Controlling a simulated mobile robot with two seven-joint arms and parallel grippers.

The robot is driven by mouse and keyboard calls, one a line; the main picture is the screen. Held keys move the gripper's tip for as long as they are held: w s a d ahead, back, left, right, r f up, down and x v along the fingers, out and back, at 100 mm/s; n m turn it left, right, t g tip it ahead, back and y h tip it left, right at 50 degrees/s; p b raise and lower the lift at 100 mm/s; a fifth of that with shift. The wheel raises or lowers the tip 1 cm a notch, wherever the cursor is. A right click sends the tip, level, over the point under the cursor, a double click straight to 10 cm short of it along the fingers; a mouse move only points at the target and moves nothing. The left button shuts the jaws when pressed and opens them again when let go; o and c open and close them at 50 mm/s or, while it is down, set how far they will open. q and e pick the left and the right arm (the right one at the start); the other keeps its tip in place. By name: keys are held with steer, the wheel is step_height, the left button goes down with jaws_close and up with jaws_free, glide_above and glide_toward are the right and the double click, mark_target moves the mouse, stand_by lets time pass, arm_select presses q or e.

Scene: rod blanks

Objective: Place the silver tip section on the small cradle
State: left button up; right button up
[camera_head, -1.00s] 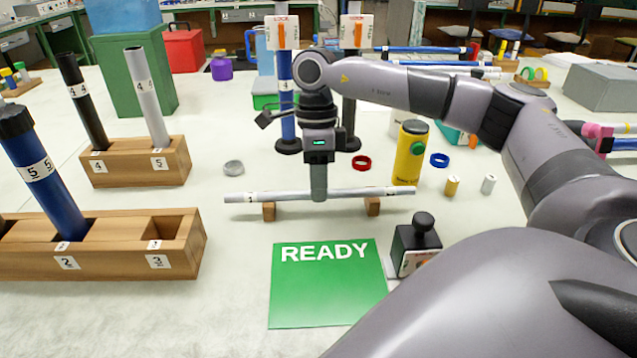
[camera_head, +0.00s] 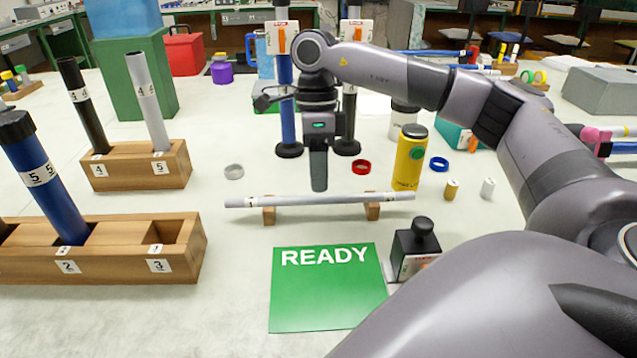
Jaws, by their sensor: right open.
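A thin silver rod (camera_head: 345,200), which looks like the silver tip section, lies level across the two wooden supports of the small cradle (camera_head: 372,211). My right gripper (camera_head: 319,188) points down just above and behind the middle of the rod, apart from it, with nothing held. Its fingers line up in this view, so the gap between them is hard to see. Another silver rod (camera_head: 148,100) stands tilted in the back wooden block (camera_head: 125,172) beside a black rod (camera_head: 82,105). My left gripper is not in view.
A green READY mat (camera_head: 325,300) lies in front of the cradle, with a black-topped stamp-like block (camera_head: 415,250) to its right. A yellow canister (camera_head: 409,160) stands behind the rod's right end. A front wooden rack (camera_head: 110,265) holds a blue rod (camera_head: 45,180).

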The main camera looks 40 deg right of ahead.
steer(key=p+v, duration=0.1)
steer(key=v, duration=0.7)
steer(key=shift+r+p, duration=0.35)
